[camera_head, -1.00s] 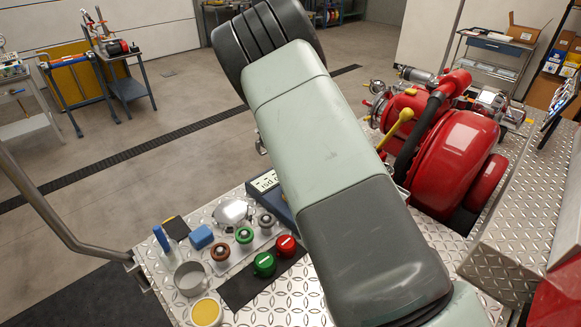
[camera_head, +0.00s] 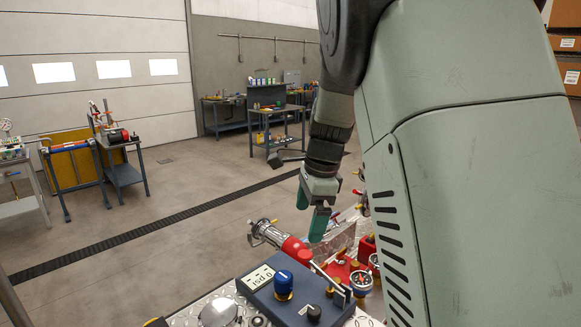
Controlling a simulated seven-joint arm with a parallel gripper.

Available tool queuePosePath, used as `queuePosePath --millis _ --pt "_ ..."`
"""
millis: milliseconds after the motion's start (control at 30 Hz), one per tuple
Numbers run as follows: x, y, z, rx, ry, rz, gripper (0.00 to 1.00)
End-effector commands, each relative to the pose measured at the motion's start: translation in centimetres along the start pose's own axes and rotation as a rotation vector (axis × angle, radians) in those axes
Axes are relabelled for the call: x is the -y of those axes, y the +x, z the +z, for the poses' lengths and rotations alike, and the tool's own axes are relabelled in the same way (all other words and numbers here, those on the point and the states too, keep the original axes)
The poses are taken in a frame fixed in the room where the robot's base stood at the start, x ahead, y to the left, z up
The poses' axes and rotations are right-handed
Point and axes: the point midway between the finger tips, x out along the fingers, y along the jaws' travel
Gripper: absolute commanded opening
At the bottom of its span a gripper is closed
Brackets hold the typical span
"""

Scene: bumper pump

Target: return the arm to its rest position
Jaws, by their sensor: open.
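My arm fills the right half of the head view, with its large pale green link near the camera. My gripper (camera_head: 312,215) hangs down at the middle of the picture, beyond that link, from a dark wrist. Its green fingers are apart, and I see nothing between them. It is in the air above and behind the blue gauge box (camera_head: 262,300), which has a "psi 0" display and a blue knob. My arm hides much of the right side.
A red and silver pump fitting (camera_head: 290,246) and a round gauge (camera_head: 361,281) lie near my gripper in the picture. A metal plate deck (camera_head: 190,308) shows at the bottom. A blue cart (camera_head: 122,172) stands at left. The floor between is clear.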

Motion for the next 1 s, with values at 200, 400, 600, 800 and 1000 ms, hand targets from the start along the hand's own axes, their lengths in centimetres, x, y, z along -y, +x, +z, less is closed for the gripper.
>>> queuePosePath --millis 200,400,600,800,1000 --pt "-7.4 -8.5 0.1 -0.008 -0.389 -0.102 1.0" --pt "-15.0 -13.2 0.6 -0.103 -0.771 -0.17 1.0" --pt "-22.4 -14.9 0.9 -0.263 -1.132 -0.18 1.0" --pt "-26.8 -14.7 0.9 -0.388 -1.354 -0.142 1.0" --pt "-27.8 -14.5 0.9 -0.421 -1.414 -0.123 1.0"
